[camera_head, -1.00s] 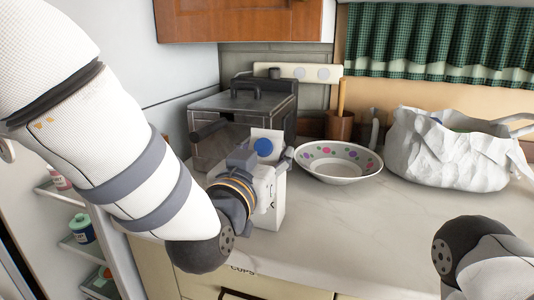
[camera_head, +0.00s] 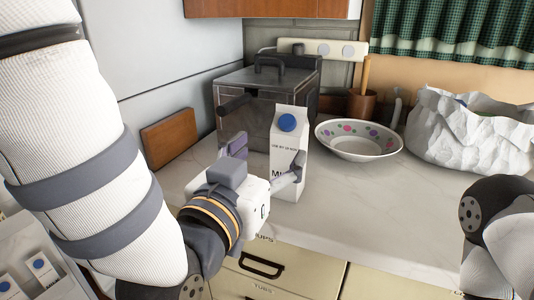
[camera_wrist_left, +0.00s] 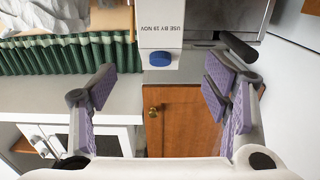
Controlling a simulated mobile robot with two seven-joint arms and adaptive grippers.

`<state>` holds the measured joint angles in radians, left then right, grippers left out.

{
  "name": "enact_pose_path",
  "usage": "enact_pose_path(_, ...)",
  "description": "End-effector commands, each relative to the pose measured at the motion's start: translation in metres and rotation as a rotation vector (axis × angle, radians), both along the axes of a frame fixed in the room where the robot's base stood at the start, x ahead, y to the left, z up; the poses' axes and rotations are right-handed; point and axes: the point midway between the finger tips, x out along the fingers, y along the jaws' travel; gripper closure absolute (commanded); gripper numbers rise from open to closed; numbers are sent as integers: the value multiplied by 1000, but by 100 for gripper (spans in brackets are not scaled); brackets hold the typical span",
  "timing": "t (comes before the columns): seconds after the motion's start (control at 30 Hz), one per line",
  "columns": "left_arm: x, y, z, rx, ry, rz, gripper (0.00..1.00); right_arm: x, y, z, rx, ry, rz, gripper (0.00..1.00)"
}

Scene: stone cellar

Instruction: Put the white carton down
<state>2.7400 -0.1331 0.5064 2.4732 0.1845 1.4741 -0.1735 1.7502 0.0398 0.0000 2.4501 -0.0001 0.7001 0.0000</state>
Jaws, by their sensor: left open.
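The white carton (camera_head: 289,150) with a blue cap stands upright on the pale countertop (camera_head: 340,215), in front of a dark metal box. My left gripper (camera_head: 268,160) is open on the near side of the carton. One finger shows left of the carton and the other overlaps its lower front. In the left wrist view, the carton (camera_wrist_left: 160,25) appears upside down at top centre, beyond the spread purple-padded fingers (camera_wrist_left: 160,88), with clear space between. My right arm shows at the right edge, but its gripper is out of view.
The metal box (camera_head: 240,105) is close behind the carton. A dotted bowl (camera_head: 358,140) and a crumpled white bag (camera_head: 470,140) stand to the right. A wooden board (camera_head: 170,138) leans at the wall. The front counter is clear.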

Motion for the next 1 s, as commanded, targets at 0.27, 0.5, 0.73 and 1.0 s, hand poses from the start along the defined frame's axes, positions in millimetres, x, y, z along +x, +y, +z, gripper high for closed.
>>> enact_pose_path(0.27, -7, 7, -16, 4, 46, 6, 31, 1, 0, 1, 0, -4, 0, 62)
enact_pose_path(0.5, -73, 82, -254, 87, 785, 110, 31, 1, 0, 1, 0, -2, 0, 62)
enact_pose_path(0.73, -263, 164, -394, 193, 1487, 224, 31, 1, 0, 1, 0, -3, 0, 62)
enact_pose_path(1.0, -336, 189, -409, 234, 1709, 265, 31, 1, 0, 1, 0, -4, 0, 62)
